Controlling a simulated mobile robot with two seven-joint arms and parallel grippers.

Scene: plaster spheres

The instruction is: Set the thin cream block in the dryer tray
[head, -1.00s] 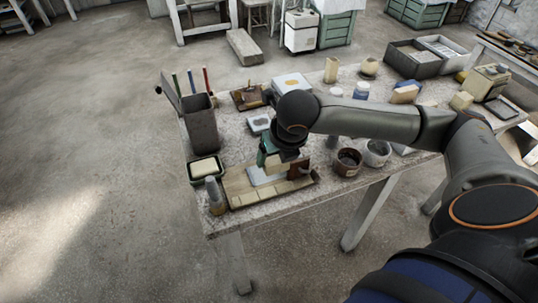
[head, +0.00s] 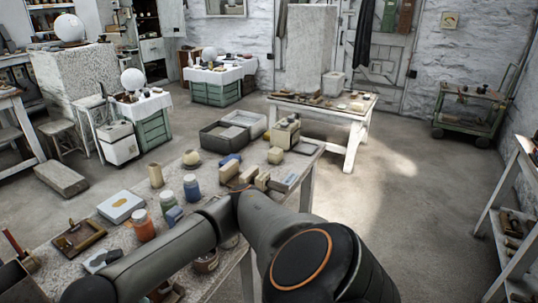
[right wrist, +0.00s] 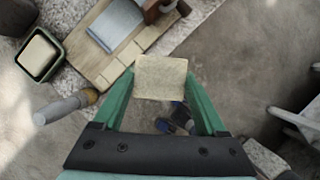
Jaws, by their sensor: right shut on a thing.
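In the right wrist view my right gripper (right wrist: 160,84) is shut on the thin cream block (right wrist: 160,77), held between its green fingertips. Below and beyond it lies a wooden board (right wrist: 84,43) with a row of cream blocks along its edge and a grey-white slab. In the head view my right arm crosses the near table, and its gripper is out of the picture. A dark flat tray (head: 304,148) lies by a cream-green machine (head: 286,131) at the table's far end; I cannot tell for sure that it is the dryer tray. My left gripper is not in view.
Jars (head: 145,226), a white box (head: 121,206) and several cream blocks crowd the table. Two grey bins (head: 224,137) show beyond it. In the right wrist view a green dish (right wrist: 38,57) stands beside the board. Open floor lies right of the table.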

